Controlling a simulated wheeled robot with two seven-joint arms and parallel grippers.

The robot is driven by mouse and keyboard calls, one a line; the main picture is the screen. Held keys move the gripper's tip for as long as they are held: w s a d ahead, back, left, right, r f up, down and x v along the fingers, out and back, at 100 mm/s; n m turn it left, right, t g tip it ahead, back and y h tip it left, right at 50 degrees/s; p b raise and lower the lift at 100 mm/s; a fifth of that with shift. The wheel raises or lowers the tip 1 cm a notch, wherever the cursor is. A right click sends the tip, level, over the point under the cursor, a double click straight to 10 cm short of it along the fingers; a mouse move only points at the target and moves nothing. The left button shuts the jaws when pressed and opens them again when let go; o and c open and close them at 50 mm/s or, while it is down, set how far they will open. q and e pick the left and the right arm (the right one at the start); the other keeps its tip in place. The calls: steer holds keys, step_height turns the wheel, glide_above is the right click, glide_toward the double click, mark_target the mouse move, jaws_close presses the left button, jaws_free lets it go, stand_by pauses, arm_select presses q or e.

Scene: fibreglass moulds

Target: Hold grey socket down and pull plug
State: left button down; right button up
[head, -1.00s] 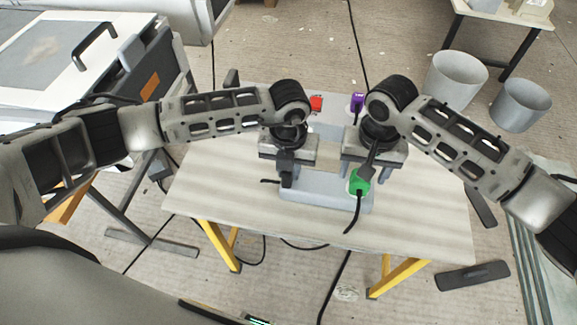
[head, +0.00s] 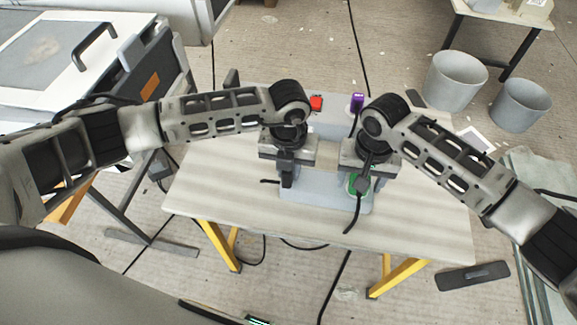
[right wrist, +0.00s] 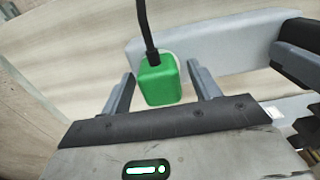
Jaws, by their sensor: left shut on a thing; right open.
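The grey socket (head: 322,190) is a long block on the table, near its front middle. My left gripper (head: 287,182) is shut on the left part of the socket. The green plug (right wrist: 160,82) sits at the socket's right part, with a black cord running from it. In the head view the plug (head: 352,187) is partly hidden by my right gripper. My right gripper (right wrist: 160,70) is open, with one finger on each side of the plug; there are visible gaps between fingers and plug.
Behind, a second grey block (head: 335,130) carries a red part (head: 316,103) and a purple plug (head: 357,102), partly hidden by my arms. The pale table (head: 225,190) is clear at left and right. Two grey bins (head: 455,80) stand on the floor at right.

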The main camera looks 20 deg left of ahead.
stand_by(0.6)
jaws_close()
steer(key=shift+r, duration=3.05)
steer(key=shift+r, duration=2.5)
arm_select(q)
steer(key=c, duration=1.2)
jaws_free()
steer(key=shift+r, duration=0.15)
